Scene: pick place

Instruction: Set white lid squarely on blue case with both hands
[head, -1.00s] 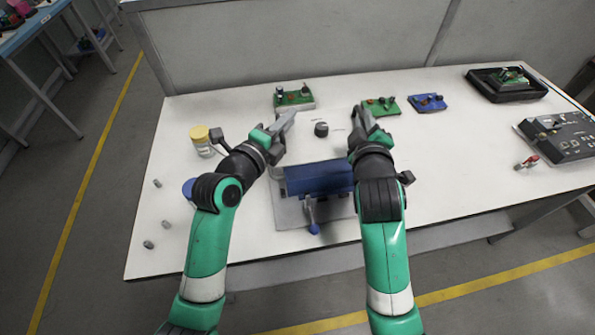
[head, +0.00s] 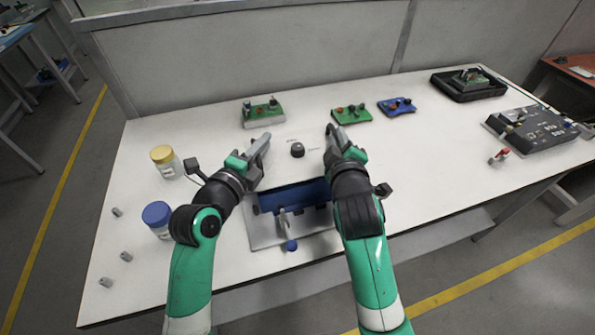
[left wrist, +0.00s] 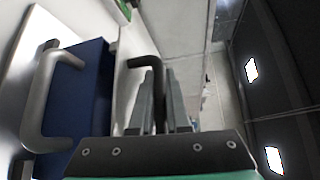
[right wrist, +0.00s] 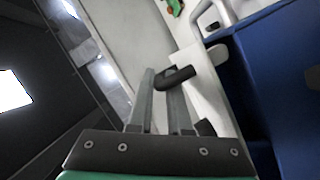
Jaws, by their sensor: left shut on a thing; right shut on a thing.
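The white lid (head: 289,172) spans between my two grippers and blends with the white table in the head view. Its white edge shows in the right wrist view (right wrist: 205,85). My left gripper (head: 264,142) is shut on the lid's dark handle (left wrist: 150,72) at the left end. My right gripper (head: 331,132) is shut on the dark handle (right wrist: 176,78) at the right end. The blue case (head: 294,195) lies on the near side of the grippers, with the lid's near edge by its top. I cannot tell whether they touch. The case also shows in the left wrist view (left wrist: 92,90).
A grey plate with a blue-knobbed lever (head: 291,245) lies in front of the case. A black knob (head: 297,150) shows between the grippers. A yellow-capped jar (head: 165,160) and blue-capped jar (head: 158,217) stand left.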

